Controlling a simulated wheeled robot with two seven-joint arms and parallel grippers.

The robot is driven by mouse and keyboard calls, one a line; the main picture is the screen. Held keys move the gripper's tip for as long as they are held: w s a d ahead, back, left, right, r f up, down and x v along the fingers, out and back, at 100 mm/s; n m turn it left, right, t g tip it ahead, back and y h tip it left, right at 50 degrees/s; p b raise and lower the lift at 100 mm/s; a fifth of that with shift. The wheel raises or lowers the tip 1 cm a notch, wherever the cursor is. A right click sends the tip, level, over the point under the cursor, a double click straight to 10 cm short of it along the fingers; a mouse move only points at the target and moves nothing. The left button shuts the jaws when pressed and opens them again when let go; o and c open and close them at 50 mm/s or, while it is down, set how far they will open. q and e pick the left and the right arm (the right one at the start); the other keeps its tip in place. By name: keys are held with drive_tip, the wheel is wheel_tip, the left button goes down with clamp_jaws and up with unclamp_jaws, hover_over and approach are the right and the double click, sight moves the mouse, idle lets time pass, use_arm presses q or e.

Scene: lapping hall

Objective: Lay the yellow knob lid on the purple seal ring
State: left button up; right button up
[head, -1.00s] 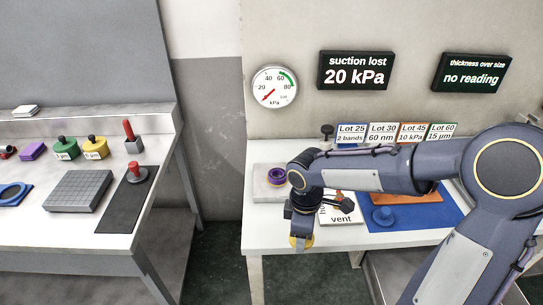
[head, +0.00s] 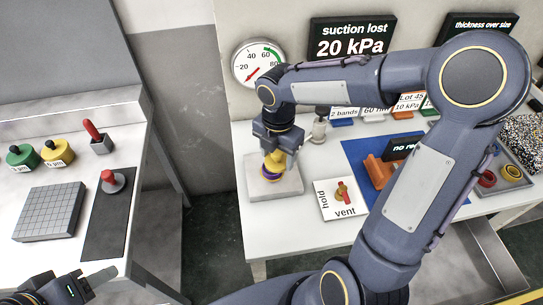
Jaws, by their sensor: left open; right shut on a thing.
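My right gripper (head: 276,150) points down over the grey block (head: 288,187) on the white table and is shut on the yellow knob lid (head: 276,163). The purple seal ring (head: 267,175) shows only as a sliver below the lid, on top of the block. The lid is right over or against the ring; I cannot tell whether they touch. My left gripper (head: 98,285) is open at the bottom left, partly cut off by the frame edge, far from lid and ring.
A blue mat (head: 364,155) carries an orange piece. The left bench holds a grey grid block (head: 50,212), green and yellow knobbed pots (head: 57,152) and a red-knobbed piece on a dark mat.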

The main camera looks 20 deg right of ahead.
drive_tip(key=w+f, duration=0.2)
drive_tip(key=f, duration=0.1)
drive_tip(key=w+d+f, duration=0.1)
drive_tip(key=w+f, duration=0.2)
drive_tip(key=shift+w+d, duration=0.1)
drive_tip(key=shift+w, duration=0.1)
drive_tip(key=shift+w+f, duration=0.1)
drive_tip(key=shift+f, duration=1.55)
drive_tip(key=shift+f, duration=0.1)
drive_tip(key=o, duration=1.2)
drive_tip(key=shift+c, duration=0.2)
